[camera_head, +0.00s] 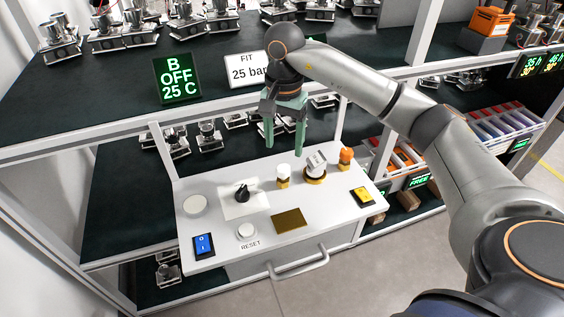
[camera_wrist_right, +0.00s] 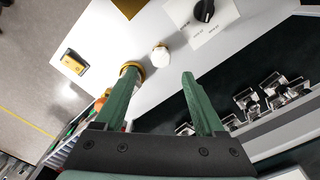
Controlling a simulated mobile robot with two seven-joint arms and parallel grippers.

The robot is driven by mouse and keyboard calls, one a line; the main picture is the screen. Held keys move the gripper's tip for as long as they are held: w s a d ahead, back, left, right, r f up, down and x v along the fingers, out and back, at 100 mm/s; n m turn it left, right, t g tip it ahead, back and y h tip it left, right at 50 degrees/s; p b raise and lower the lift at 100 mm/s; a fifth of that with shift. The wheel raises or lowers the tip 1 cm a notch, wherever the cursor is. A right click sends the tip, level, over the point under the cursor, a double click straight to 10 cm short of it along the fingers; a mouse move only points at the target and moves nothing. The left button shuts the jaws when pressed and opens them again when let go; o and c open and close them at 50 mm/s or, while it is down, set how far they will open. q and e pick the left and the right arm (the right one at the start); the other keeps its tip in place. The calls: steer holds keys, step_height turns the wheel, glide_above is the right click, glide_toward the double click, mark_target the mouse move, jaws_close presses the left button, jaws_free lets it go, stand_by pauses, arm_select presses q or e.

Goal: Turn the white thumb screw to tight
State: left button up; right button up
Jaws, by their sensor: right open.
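The white thumb screw (camera_head: 283,170) stands upright on a yellow base on the grey panel box (camera_head: 325,222). In the wrist view the white screw (camera_wrist_right: 160,57) lies just beyond the fingertips, in line with the gap between them. My right gripper (camera_head: 284,149) points down above the screw, open and empty, with green fingers. Its fingers (camera_wrist_right: 160,74) do not touch the screw. The left finger in the wrist view partly covers a brass ring next to the screw. My left gripper is not in view.
Close right of the screw stand a silver block fitting (camera_head: 316,162) in a brass ring and an orange knob (camera_head: 346,155). The panel also holds a black selector knob (camera_head: 242,192), a blue switch (camera_head: 203,245) and a yellow switch (camera_head: 361,196). A shelf edge runs behind.

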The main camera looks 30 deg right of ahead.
mark_target(283, 168)
step_height(283, 168, down, 7)
steer(key=shift+w+f, duration=0.1)
steer(key=shift+f, duration=0.05)
jaws_close()
stand_by(0.7)
